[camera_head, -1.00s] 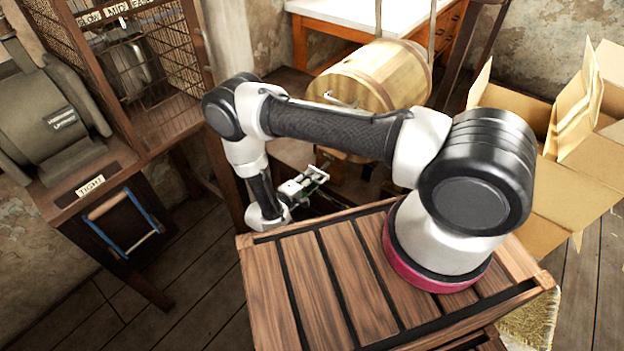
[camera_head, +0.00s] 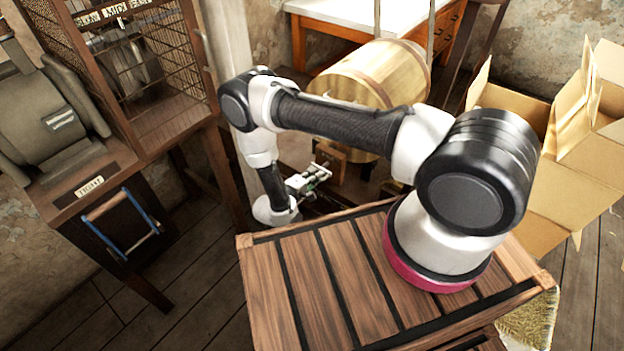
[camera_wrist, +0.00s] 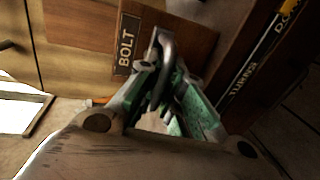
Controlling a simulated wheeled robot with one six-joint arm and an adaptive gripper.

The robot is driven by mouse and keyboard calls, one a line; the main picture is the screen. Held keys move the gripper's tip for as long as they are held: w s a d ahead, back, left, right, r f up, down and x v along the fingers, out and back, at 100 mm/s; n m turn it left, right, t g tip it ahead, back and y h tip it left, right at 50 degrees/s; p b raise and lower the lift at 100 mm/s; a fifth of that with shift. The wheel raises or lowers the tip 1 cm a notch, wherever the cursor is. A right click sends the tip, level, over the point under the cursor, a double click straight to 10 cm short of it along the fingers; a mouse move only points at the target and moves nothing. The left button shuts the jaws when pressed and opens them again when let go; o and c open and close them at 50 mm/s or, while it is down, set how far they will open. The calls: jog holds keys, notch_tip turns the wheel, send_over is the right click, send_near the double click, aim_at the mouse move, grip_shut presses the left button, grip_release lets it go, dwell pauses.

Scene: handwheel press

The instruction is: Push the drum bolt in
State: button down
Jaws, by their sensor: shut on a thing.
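The wooden drum (camera_head: 385,75) lies on its side behind my arm in the head view. In the wrist view, a dark wooden board with a plate reading BOLT (camera_wrist: 126,45) is ahead of my gripper. The drum bolt (camera_wrist: 165,45), a grey rounded metal piece, stands out in front of this board. My gripper (camera_wrist: 162,82) has green-sided fingers and is shut on the bolt; the fingers hide part of it. In the head view my gripper (camera_head: 318,178) is low beside the drum's near end. How deep the bolt sits cannot be seen.
A slatted wooden crate top (camera_head: 350,270) lies below my arm. A grey machine (camera_head: 50,115) and a wire-mesh cabinet (camera_head: 150,60) stand at left. Open cardboard boxes (camera_head: 560,160) stand at right. A dark beam with lettering (camera_wrist: 250,75) runs close right of the gripper.

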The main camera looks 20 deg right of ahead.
jog(key=shift+r+x, duration=0.25)
jog(key=shift+x, duration=0.9)
jog(key=shift+w, duration=0.1)
jog(key=c, duration=1.5)
grip_release()
jog(key=shift+d, duration=0.1)
jog(key=v, duration=1.2)
